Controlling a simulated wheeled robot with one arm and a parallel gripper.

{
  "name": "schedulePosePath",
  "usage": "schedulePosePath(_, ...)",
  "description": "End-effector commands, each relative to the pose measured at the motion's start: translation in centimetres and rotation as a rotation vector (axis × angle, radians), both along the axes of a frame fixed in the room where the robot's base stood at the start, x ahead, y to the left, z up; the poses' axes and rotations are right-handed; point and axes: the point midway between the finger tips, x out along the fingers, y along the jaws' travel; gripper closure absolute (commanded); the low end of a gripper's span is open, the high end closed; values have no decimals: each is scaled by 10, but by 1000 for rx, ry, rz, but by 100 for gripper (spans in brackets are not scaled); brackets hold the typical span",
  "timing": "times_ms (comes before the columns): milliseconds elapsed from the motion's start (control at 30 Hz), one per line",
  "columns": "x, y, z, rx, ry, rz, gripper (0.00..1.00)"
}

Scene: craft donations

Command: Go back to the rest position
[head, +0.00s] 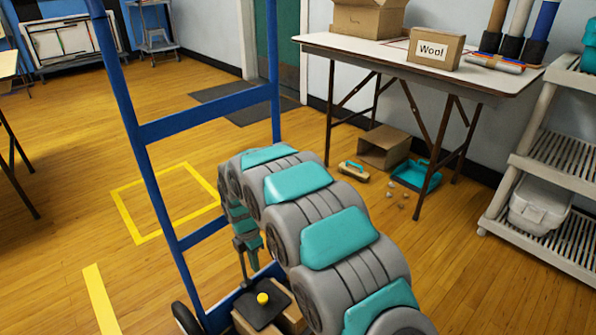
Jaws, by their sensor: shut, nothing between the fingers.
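My grey and teal arm curves down from the lower right towards a blue hand truck (209,126). My gripper (246,284) hangs at the arm's far end, fingers pointing down, and is shut and empty. It is small in the picture and partly hidden by my arm. Its tips appear just behind a black plate with a yellow knob (263,299), which lies on a brown box (240,325) at the foot of the hand truck. I cannot tell whether the tips touch anything.
A folding table (385,52) at the back right bears cardboard boxes, one marked "Wool" (435,50). Under it are an open box (385,148), a brush (353,172) and a teal dustpan (416,176). A shelf rack (555,170) stands at right. The left floor is mostly clear.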

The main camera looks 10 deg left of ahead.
Motion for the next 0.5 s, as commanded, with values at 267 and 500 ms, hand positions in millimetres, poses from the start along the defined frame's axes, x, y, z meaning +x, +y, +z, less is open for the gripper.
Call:
schedulePosePath(267,-3,-42,41,-5,-3,-196,100)
schedulePosePath(500,-29,-123,107,-24,0,-591,100)
